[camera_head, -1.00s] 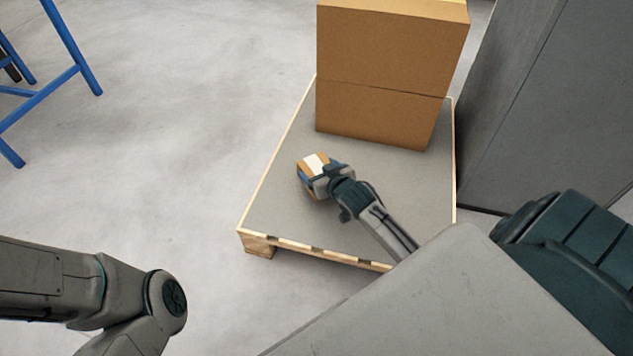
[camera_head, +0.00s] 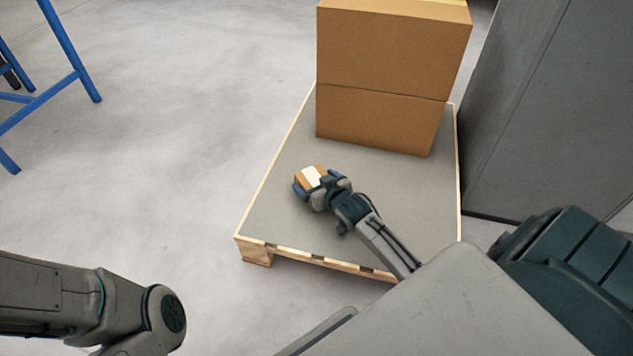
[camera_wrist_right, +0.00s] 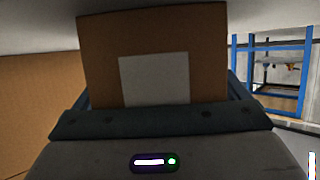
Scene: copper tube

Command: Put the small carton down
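The small carton (camera_head: 303,179) is brown with a white label and is over the grey top of the pallet (camera_head: 270,215), near its left side. My right gripper (camera_head: 313,187) is around it, with a blue finger on each side. In the right wrist view the carton (camera_wrist_right: 153,45) stands between the fingers, its white label facing the camera. I cannot tell whether its underside touches the pallet top. My left arm shows at the lower left, but its gripper is out of view.
Two large brown cartons (camera_head: 385,75) are stacked at the back of the pallet. A grey cabinet-like block (camera_head: 550,110) stands close on the right. A blue frame (camera_head: 68,55) is at the far left. The pallet top left of and in front of the small carton is bare.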

